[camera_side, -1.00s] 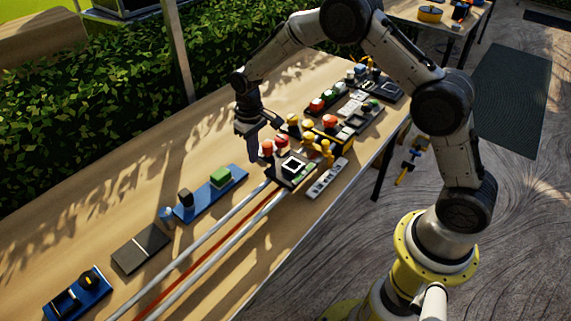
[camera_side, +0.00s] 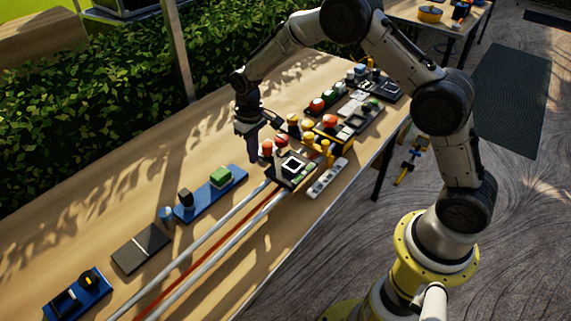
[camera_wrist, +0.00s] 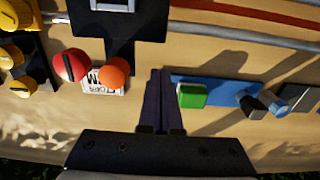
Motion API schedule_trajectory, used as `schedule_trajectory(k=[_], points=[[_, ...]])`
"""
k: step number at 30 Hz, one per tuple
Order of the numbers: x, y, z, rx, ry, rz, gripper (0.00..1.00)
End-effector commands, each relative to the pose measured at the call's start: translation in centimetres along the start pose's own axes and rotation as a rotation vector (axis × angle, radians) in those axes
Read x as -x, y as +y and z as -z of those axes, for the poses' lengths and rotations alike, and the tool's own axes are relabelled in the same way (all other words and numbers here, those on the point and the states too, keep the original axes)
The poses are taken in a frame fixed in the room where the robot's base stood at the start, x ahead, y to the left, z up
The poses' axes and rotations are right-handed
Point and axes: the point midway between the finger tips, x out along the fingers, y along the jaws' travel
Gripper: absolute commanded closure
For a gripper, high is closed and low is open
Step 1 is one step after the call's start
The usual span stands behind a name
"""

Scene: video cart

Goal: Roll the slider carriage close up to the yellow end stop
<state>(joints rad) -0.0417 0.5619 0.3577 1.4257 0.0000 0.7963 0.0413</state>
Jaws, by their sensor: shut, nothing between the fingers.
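The slider carriage (camera_side: 291,170) is a dark plate with a white-framed square on top, at the upper end of the two pale rails (camera_side: 222,221). In the wrist view its dark plate (camera_wrist: 125,25) shows at the top, partly cut off. Yellow knobbed parts (camera_side: 312,143) stand just beyond it in the side view; I cannot tell which is the end stop or the exact gap. My gripper (camera_wrist: 160,72) is shut and empty, fingers pointing down beside the carriage's hedge-side edge. I cannot tell whether the fingers touch it.
Red and orange knobs (camera_wrist: 94,69) stand close beside my fingers. A blue base (camera_side: 210,194) with a green block (camera_side: 221,176) lies on the other side. More devices crowd the table's far end. The rails run clear toward the lower left.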

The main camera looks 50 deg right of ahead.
Motion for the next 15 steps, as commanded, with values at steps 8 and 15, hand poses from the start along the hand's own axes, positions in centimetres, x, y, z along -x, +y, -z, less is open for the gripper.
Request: schedule_trajectory(k=[8,15], points=[[0.0,0.15,0.0,-0.001,0.0,0.0,1.0],[0.01,0.83,0.02,-0.001,0.0,0.0,1.0]])
